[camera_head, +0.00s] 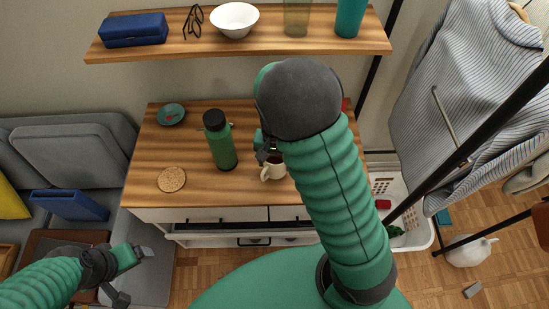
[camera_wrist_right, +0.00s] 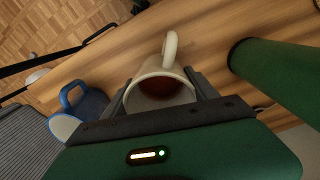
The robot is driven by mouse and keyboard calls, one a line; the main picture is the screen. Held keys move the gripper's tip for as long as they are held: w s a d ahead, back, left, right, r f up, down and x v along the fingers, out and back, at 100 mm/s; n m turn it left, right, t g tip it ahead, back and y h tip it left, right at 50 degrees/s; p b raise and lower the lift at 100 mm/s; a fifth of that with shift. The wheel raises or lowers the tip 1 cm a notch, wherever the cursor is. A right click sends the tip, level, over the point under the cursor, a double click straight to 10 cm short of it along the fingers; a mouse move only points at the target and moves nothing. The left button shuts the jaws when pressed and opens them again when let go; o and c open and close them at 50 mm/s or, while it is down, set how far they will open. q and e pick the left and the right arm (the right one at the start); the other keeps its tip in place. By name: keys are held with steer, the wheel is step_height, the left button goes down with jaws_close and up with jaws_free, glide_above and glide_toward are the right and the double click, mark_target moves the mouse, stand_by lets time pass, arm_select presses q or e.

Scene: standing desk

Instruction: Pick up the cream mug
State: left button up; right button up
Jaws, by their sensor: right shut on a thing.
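The cream mug (camera_head: 268,173) stands upright on the wooden desk top (camera_head: 150,150), partly hidden by my right arm in the head view. The right wrist view shows the cream mug (camera_wrist_right: 170,55) between the fingers, with dark red-brown liquid inside and its handle pointing away from the gripper. My right gripper (camera_wrist_right: 160,88) is shut on the mug's body. In the head view my right gripper (camera_head: 266,155) is mostly hidden by its own arm. My left gripper (camera_head: 136,276) is low at the left, open and empty, away from the desk.
A green bottle (camera_head: 222,150) with a black cap stands left of the mug. A cork coaster (camera_head: 171,180) and a small green dish (camera_head: 170,114) lie further left. A blue mug (camera_wrist_right: 82,108) is near the gripper in the wrist view. A shelf (camera_head: 175,42) hangs above the desk.

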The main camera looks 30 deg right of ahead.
steer(key=s+a+b, duration=0.1)
steer(key=s+a, duration=0.2)
steer(key=s, duration=0.3)
steer(key=s+a+r+b, duration=0.1)
steer(key=s+a, duration=0.3)
steer(key=s, duration=0.2)
steer(key=shift+s+r, duration=0.15)
steer(key=shift+s, duration=0.15)
